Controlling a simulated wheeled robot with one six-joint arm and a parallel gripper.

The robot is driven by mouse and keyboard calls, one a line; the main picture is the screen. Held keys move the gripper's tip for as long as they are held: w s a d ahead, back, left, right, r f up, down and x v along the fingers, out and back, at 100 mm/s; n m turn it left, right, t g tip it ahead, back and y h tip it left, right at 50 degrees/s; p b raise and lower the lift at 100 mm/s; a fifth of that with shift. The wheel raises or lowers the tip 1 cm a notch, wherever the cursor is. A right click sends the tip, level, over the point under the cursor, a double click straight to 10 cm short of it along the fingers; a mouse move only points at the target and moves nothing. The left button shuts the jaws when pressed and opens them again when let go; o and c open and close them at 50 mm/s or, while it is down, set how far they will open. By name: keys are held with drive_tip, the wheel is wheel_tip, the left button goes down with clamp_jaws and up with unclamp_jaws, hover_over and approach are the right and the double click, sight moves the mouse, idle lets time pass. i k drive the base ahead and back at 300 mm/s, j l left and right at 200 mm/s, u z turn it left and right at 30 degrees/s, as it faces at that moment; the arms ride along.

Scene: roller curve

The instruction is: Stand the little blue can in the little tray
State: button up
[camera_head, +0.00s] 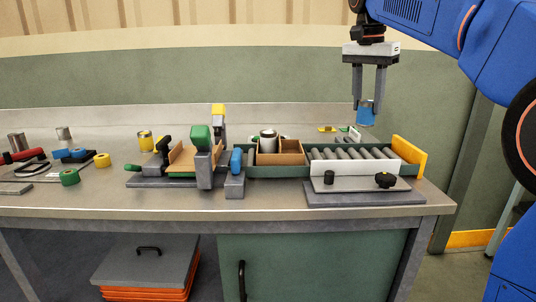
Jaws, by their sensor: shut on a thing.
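My gripper (369,98) is at the upper right, pointing down, with its two fingers shut on a little blue can (366,115). The can looks upright and shows below the fingertips; its upper part is partly hidden by them. It appears in front of the back wall, above the right rear of the bench. A small brown tray (292,159) with low walls sits on the green-sided roller track, left of the bare rollers and of my gripper. A white-and-dark cylindrical thing (268,142) stands in or just behind its left part; I cannot tell which.
Grey rollers (352,154) lead right to a yellow end plate (409,157). A white plate with black knobs (385,180) stands in front. The front bench edge is mostly clear.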

sight(291, 160)
drive_tip(key=j+z, duration=0.15)
drive_tip(key=j, duration=0.5)
drive_tip(key=k+j+z, duration=0.15)
drive_tip(key=j, duration=0.5)
drive_tip(key=j+z, duration=0.15)
drive_tip(key=j, duration=0.5)
drive_tip(key=k, duration=0.05)
